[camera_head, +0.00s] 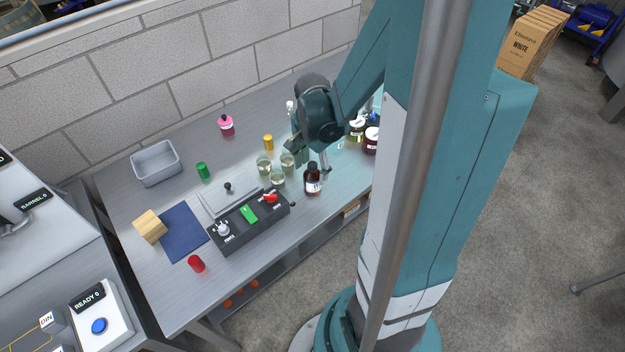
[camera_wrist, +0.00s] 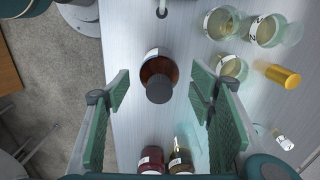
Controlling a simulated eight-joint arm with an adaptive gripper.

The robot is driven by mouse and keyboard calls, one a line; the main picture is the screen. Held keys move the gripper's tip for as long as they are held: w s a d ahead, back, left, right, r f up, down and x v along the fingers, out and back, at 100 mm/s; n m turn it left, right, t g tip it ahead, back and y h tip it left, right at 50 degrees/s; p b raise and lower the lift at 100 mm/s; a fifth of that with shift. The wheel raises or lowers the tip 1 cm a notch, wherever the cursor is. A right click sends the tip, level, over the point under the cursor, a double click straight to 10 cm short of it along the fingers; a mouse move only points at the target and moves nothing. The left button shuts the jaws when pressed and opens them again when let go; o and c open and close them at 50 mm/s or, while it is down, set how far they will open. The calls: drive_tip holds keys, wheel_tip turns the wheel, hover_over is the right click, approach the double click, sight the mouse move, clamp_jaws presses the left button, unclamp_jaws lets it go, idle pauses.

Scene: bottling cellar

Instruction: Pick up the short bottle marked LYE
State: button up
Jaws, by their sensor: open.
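No label in view can be read as LYE. A brown bottle (camera_head: 313,181) with a black cap and a pale label stands upright near the table's front edge. In the wrist view the brown bottle (camera_wrist: 157,72) lies between my two fingers, with gaps on both sides. My gripper (camera_head: 312,160) is open above and behind it; its fingers (camera_wrist: 160,98) hold nothing. A dark red bottle (camera_head: 371,142) and a yellowish bottle (camera_head: 356,131) stand at the right, partly hidden by my arm.
Several glass beakers (camera_head: 278,178) stand just left of the brown bottle, with a yellow cylinder (camera_head: 268,142) behind. A dark control box (camera_head: 248,222) lies to the left. A grey bin (camera_head: 156,163), green cylinder (camera_head: 203,170), wooden block (camera_head: 150,226) and red cylinder (camera_head: 196,264) are farther left.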

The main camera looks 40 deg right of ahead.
sight(313, 178)
drive_tip(key=shift+f, duration=0.15)
drive_tip(key=shift+f+b, duration=0.5)
drive_tip(key=shift+f, duration=1.95)
drive_tip(key=shift+c, duration=0.7)
drive_tip(key=c, duration=1.1)
